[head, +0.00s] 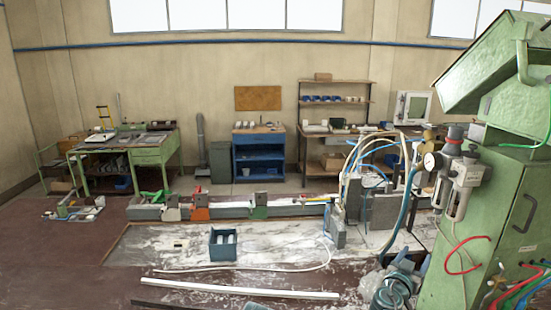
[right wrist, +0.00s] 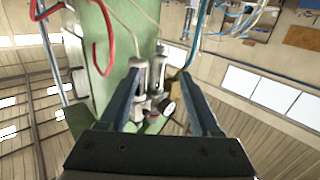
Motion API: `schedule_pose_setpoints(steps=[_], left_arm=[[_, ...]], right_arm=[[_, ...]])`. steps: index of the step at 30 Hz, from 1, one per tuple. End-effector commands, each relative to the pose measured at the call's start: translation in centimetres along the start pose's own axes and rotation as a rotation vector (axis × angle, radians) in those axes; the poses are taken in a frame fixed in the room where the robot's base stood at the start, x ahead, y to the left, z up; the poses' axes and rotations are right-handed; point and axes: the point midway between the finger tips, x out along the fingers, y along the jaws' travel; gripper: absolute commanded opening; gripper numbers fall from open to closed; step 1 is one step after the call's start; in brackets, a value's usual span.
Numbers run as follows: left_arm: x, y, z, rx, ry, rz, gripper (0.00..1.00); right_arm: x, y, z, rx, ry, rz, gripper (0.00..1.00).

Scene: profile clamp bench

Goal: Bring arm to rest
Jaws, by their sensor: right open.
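My right gripper (right wrist: 160,72) shows in the right wrist view as two dark blue fingers standing well apart. It is open, with nothing held between them. The air regulator unit (right wrist: 150,90) with its round gauge appears between and beyond the fingers; I cannot tell the distance. The same regulator (head: 455,180) is on the green machine (head: 500,215) at the right of the head view. In the head view, a dark blue-grey shape low at the right may be part of my right arm, but its jaws are not clear. I see no left gripper.
A long rail (head: 290,209) with clamps crosses the bench behind a blue bin (head: 222,247). A white bar (head: 240,288) lies in front. Hoses (head: 405,210) hang left of the green machine. The dusty bench surface between bin and hoses is mostly clear.

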Motion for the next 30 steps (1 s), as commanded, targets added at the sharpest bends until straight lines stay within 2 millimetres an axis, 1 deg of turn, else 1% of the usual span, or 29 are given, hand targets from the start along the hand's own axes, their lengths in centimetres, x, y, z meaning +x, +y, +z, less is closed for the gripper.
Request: schedule_pose_setpoints(steps=[1,5,8,14,17,20,21,23,24,26,27,29,30], left_arm=[[0.7,0.1,-0.1,0.001,0.0,0.0,0.64],[1.7,0.2,-0.2,0.002,0.001,0.0,0.64],[2.8,0.2,-0.2,0.003,0.001,-0.001,0.64],[5.5,0.5,-0.4,0.006,0.001,-0.001,0.64],[7.2,0.7,-0.5,0.007,0.002,-0.001,0.64],[9.4,0.8,-0.7,0.01,0.002,-0.002,0.64],[10.4,0.9,-0.7,0.011,0.002,-0.002,0.64],[11.9,1.1,-0.8,0.012,0.002,-0.002,0.64],[12.8,1.1,-0.9,0.013,0.003,-0.003,0.64],[14.1,1.3,-1.0,0.015,0.003,-0.003,0.64],[15.0,1.3,-1.0,0.016,0.003,-0.003,0.64],[16.1,1.4,-1.1,0.018,0.003,-0.003,0.64],[16.8,1.5,-1.1,0.019,0.003,-0.004,0.64]], right_arm=[[-0.2,-0.2,1.0,-0.003,-0.013,0.007,0.64],[-0.8,-0.6,3.0,-0.022,-0.057,0.027,0.64],[-1.5,-1.0,5.1,-0.043,-0.106,0.044,0.64],[-3.9,-2.3,11.2,-0.113,-0.26,0.067,0.64],[-5.7,-3.3,15.1,-0.167,-0.369,0.064,0.64],[-8.5,-4.7,20.3,-0.248,-0.516,0.035,0.64],[-10.0,-5.4,22.6,-0.29,-0.587,0.013,0.64],[-12.6,-6.5,26.1,-0.359,-0.698,-0.033,0.64],[-14.4,-7.2,28.3,-0.408,-0.772,-0.073,0.64],[-17.3,-8.2,31.3,-0.485,-0.88,-0.142,0.64],[-19.3,-8.9,33.2,-0.536,-0.948,-0.196,0.64],[-22.4,-9.7,35.6,-0.612,-1.044,-0.28,0.64],[-24.3,-10.2,37.0,-0.66,-1.101,-0.339,0.64]])
